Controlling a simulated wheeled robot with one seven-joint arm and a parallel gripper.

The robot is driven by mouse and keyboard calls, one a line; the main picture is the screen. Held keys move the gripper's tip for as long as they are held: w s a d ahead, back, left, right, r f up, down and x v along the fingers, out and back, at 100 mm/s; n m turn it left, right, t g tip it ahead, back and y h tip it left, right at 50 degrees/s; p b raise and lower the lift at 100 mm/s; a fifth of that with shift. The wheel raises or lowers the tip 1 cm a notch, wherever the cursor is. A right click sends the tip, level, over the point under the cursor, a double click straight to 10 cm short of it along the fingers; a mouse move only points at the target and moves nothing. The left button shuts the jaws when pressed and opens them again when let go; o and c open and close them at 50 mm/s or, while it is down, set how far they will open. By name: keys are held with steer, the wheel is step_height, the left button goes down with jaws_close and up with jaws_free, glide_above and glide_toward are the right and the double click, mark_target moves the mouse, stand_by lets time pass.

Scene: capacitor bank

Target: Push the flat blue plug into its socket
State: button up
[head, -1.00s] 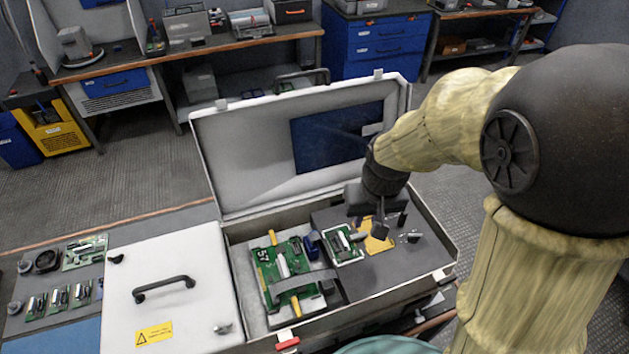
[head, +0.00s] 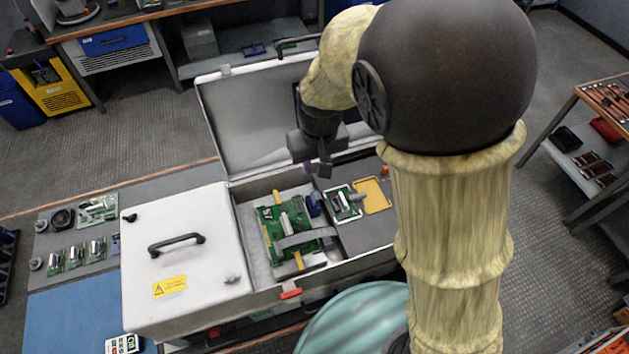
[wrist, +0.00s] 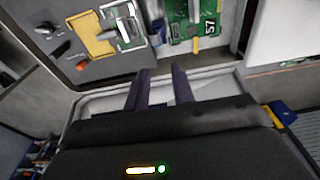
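A dark blue block (head: 313,204), perhaps the flat blue plug, stands at the right edge of a green circuit board (head: 270,232) in the open case. It is small, and I cannot tell whether it sits in a socket. In the wrist view a dark blue part (wrist: 157,30) shows between the two boards. My gripper (head: 318,170) is above the back part of the case, apart from the block. In the wrist view my gripper (wrist: 159,72) has its two fingers apart with nothing between them. The socket is not clearly distinguishable.
A smaller board (head: 345,203) and a yellow plate (head: 374,196) lie right of the green board. A grey strap (head: 305,239) crosses the green board. The raised lid (head: 245,120) stands behind. A white cover with a handle (head: 176,243) closes the left side.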

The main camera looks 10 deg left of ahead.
mark_target(313, 197)
steer(key=f, duration=0.5)
steer(key=w+f+p, duration=0.1)
steer(key=f, duration=0.4)
steer(key=a+f, duration=0.1)
steer(key=f, duration=0.5)
steer(key=shift+w, duration=0.4)
steer(key=c, duration=0.5)
jaws_close()
